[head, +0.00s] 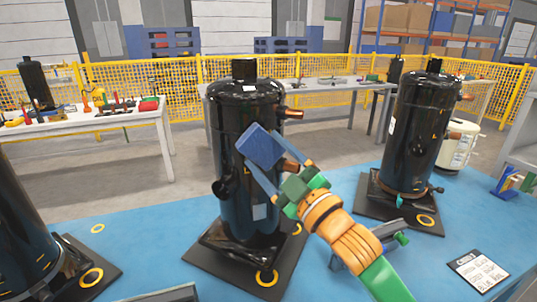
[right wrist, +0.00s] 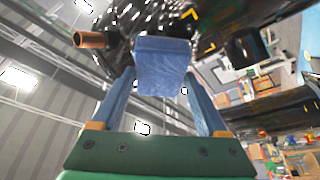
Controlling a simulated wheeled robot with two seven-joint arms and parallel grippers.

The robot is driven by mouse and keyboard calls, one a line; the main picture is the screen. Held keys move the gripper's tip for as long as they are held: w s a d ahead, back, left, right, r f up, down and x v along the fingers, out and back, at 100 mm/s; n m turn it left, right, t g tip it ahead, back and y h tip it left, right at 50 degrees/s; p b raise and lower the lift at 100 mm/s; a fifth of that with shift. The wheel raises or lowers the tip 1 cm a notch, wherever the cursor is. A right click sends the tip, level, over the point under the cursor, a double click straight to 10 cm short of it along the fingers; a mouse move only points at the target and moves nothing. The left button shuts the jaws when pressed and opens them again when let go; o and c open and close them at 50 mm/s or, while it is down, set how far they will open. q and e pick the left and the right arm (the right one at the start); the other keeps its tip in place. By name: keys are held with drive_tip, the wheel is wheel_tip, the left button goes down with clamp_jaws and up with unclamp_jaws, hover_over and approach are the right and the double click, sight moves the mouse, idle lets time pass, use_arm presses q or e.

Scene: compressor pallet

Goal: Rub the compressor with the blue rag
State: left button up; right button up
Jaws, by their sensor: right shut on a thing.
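The black compressor (head: 240,110) stands upright in the middle of the head view on a dark base plate, with a copper stub at its upper right. My right gripper (head: 276,164) comes in from the lower right and is shut on the blue rag (head: 261,146). The rag is a folded, flat blue piece in front of the compressor's upper side. In the right wrist view the rag (right wrist: 163,65) sits between the two fingers, with the black shell (right wrist: 130,22) behind it. The rag is at or very near the shell; contact cannot be told. My left gripper is not in view.
Another black compressor (head: 411,130) stands to the right, and a third (head: 22,230) is cut off at the left. They stand over a blue surface (head: 330,210). A white table with tools (head: 85,122) and a yellow fence (head: 180,100) are behind.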

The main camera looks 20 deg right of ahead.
drive_tip(key=shift+w+r, duration=0.1)
drive_tip(key=shift+w, duration=0.05)
wheel_tip(320, 180, down, 4)
drive_tip(key=b, duration=0.2)
drive_tip(key=shift+b, duration=0.4)
drive_tip(key=p, duration=0.7)
approach(265, 169)
drive_tip(key=shift+s+a+r, duration=0.15)
drive_tip(key=shift+a+r, duration=0.4)
drive_tip(key=shift+a, duration=0.05)
drive_tip(key=shift+s+a+r, duration=0.2)
drive_tip(key=shift+a+r, duration=0.35)
drive_tip(key=shift+a, duration=0.05)
